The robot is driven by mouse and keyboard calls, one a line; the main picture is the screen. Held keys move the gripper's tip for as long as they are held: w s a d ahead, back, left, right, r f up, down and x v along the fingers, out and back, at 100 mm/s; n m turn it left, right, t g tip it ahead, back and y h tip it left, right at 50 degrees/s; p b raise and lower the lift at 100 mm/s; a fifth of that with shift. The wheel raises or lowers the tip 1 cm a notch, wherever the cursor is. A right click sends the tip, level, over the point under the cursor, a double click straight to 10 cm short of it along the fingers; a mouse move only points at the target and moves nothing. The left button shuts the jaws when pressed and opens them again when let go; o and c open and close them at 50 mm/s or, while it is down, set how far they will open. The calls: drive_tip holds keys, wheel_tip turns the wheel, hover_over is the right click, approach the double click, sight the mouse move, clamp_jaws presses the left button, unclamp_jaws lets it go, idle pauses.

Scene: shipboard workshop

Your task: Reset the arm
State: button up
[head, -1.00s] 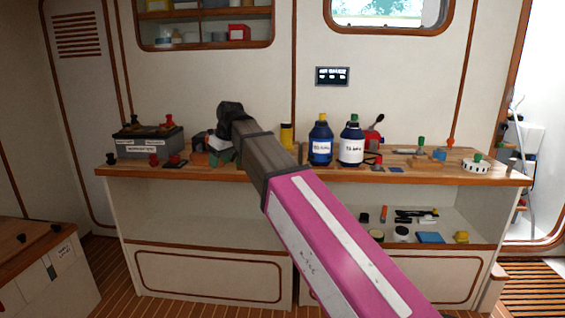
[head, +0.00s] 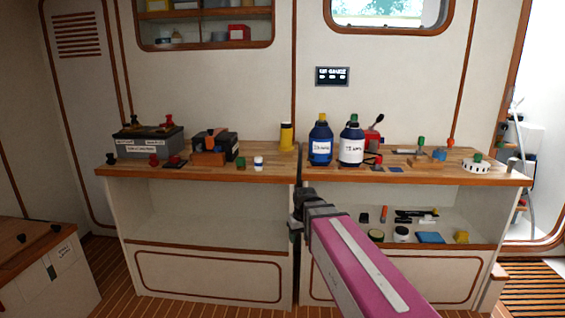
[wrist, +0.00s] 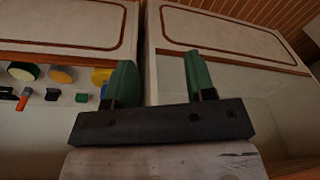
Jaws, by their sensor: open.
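My arm, with its magenta link, reaches up from the lower right in the head view. My gripper ends low in front of the bench, near the gap between the two lower shelves. In the wrist view my gripper (wrist: 158,82) shows two green fingers set wide apart with nothing between them. Its fingertips are hard to make out in the head view. Beyond the fingers are the bench's white front panels (wrist: 230,35).
The wooden worktop (head: 270,172) holds a grey battery box (head: 147,143), a black device (head: 213,146), a yellow-topped bottle (head: 320,142), a green-topped bottle (head: 351,145) and small parts. The right shelf holds several items, including a blue block (head: 430,238). The left shelf (head: 205,215) is empty.

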drive_tip(key=s+d+f+m+g, duration=0.1)
drive_tip(key=s+d+f+m, duration=0.2)
drive_tip(key=s+d+f, duration=0.6)
drive_tip(key=d+f, duration=0.2)
drive_tip(key=d, duration=0.1)
drive_tip(key=shift+s+d+f+m+h, duration=0.3)
drive_tip(key=shift+f+m+h, duration=0.05)
drive_tip(key=shift+m+h, duration=0.05)
